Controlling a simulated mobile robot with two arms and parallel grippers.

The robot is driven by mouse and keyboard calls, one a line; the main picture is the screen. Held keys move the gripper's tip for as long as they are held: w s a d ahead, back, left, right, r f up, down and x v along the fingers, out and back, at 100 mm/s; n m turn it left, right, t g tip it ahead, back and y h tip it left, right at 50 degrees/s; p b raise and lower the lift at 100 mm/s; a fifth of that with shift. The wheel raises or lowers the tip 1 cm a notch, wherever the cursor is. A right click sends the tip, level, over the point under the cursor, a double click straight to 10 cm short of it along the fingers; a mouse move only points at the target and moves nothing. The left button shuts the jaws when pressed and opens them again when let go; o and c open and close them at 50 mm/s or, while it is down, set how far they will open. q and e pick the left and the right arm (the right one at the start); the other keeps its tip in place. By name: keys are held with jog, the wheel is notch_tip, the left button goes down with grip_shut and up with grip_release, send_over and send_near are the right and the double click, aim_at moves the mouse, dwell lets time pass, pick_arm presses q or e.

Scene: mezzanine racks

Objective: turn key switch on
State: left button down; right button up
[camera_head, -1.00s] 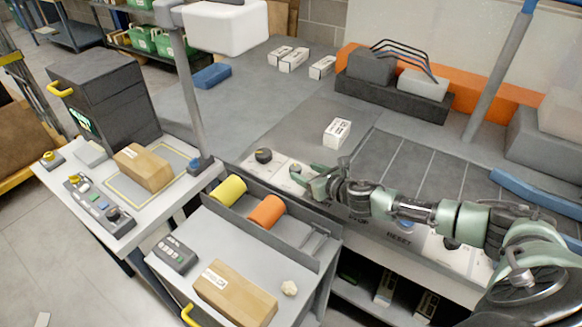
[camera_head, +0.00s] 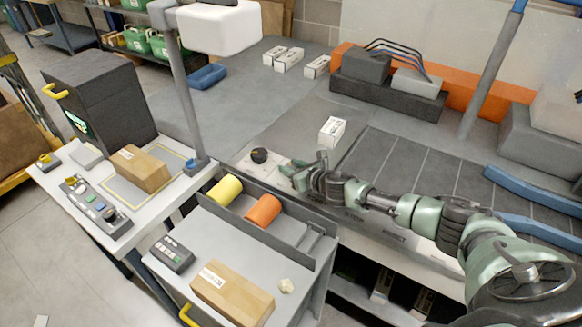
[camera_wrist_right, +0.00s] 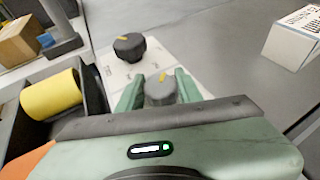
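My right gripper (camera_head: 304,168) is low over the pale control panel on the workbench. Its two green fingers show in the right wrist view (camera_wrist_right: 160,88), spread on either side of a grey knob (camera_wrist_right: 161,92) with a yellow mark. A narrow gap seems to remain beside the knob; I cannot tell if either finger touches it. A black knob (camera_wrist_right: 129,47) with a yellow mark stands just beyond on the panel; it also shows in the head view (camera_head: 259,155). No label tells me which knob is the key switch. My left gripper is not in view.
A white box (camera_head: 332,131) stands on the bench behind the gripper. A cart with a yellow roll (camera_head: 225,190), an orange roll (camera_head: 263,210) and a brown carton (camera_head: 232,293) stands in front. A post (camera_head: 183,95) rises at the left.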

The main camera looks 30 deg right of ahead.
grip_shut()
jog(key=shift+m+h, duration=0.3)
jog(key=shift+a+r+m+h+p, duration=0.15)
jog(key=shift+m+h+p, duration=0.75)
jog(key=shift+h, duration=0.1)
jog(key=m+h+p, duration=0.1)
jog(key=m+h, duration=0.1)
jog(key=h, duration=0.1)
jog(key=shift+m, duration=0.3)
jog(key=m+h, duration=0.1)
jog(key=m+g+h, duration=0.1)
jog(key=shift+f+m+g+h, duration=0.2)
jog(key=shift+m+g+h, duration=0.1)
jog(key=shift+m+h, duration=0.1)
jog(key=m+g+h+b, duration=0.1)
jog(key=m+g+h, duration=0.1)
jog(key=shift+f+m+h+b, duration=0.1)
jog(key=shift+m+h+b, duration=0.2)
jog(key=shift+h+b, duration=0.1)
jog(key=m+g+h+b, duration=0.2)
jog(key=m+g+b, duration=0.1)
jog(key=b, duration=0.4)
jog(key=m+g+h+b, duration=0.2)
jog(key=m+g+b, duration=0.2)
jog(key=b, duration=0.3)
jog(key=shift+b, duration=0.35)
jog(key=shift+r+m+g+b, duration=0.2)
jog(key=shift+m+g+b, duration=0.25)
jog(key=shift+b, duration=0.3)
